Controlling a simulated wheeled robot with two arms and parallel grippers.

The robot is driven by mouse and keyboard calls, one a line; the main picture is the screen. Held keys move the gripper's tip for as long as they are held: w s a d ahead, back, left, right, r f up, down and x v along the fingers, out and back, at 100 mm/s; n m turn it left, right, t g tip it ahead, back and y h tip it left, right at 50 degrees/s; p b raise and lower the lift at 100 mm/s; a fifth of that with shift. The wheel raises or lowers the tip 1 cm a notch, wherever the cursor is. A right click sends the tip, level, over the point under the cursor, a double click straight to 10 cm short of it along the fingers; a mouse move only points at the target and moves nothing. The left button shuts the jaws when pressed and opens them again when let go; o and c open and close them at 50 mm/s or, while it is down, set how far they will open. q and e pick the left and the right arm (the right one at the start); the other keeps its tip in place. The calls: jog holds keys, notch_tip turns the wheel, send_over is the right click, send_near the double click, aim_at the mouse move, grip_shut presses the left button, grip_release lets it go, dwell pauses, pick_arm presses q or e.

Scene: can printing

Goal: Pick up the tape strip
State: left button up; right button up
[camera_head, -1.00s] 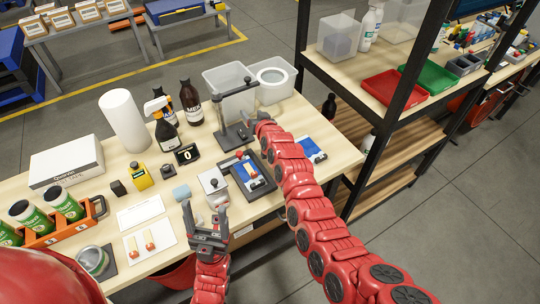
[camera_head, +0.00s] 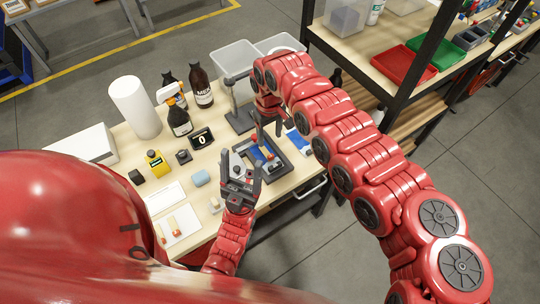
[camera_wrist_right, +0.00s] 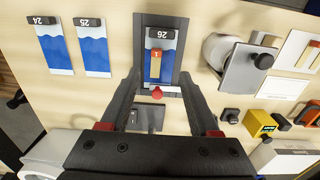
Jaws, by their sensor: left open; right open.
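Other strips with red ends lie on a white sheet (camera_head: 184,240) at the table's front left. My right gripper (camera_wrist_right: 158,75) is open above the frame, its fingers on either side of the card; I cannot tell its height. It is partly hidden by its arm in the head view (camera_head: 270,127). My left gripper (camera_head: 241,172) is open at the frame's left side, empty.
A white device (camera_wrist_right: 248,66) stands beside the frame. Two blue cards (camera_wrist_right: 92,48) lie on its other side. A dark press stand (camera_head: 240,120), bottles (camera_head: 201,88), a paper roll (camera_head: 134,107) and a small display (camera_head: 201,138) stand behind. A shelf rack (camera_head: 398,62) is at right.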

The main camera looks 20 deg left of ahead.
jog(key=b, duration=0.3)
send_over(271, 156)
jog(key=f, duration=0.7)
jog(key=shift+s+a, duration=0.2)
jog(key=f+b, duration=0.1)
jog(key=f, duration=0.2)
jog(key=f+b, duration=0.1)
jog(key=f, duration=0.1)
jog(key=shift+w+d+b, duration=0.2)
jog(key=shift+d+b, duration=0.05)
jog(key=shift+b, duration=0.1)
jog(key=shift+w, duration=0.1)
jog(key=shift+r, duration=0.1)
jog(key=c, duration=0.3)
grip_shut()
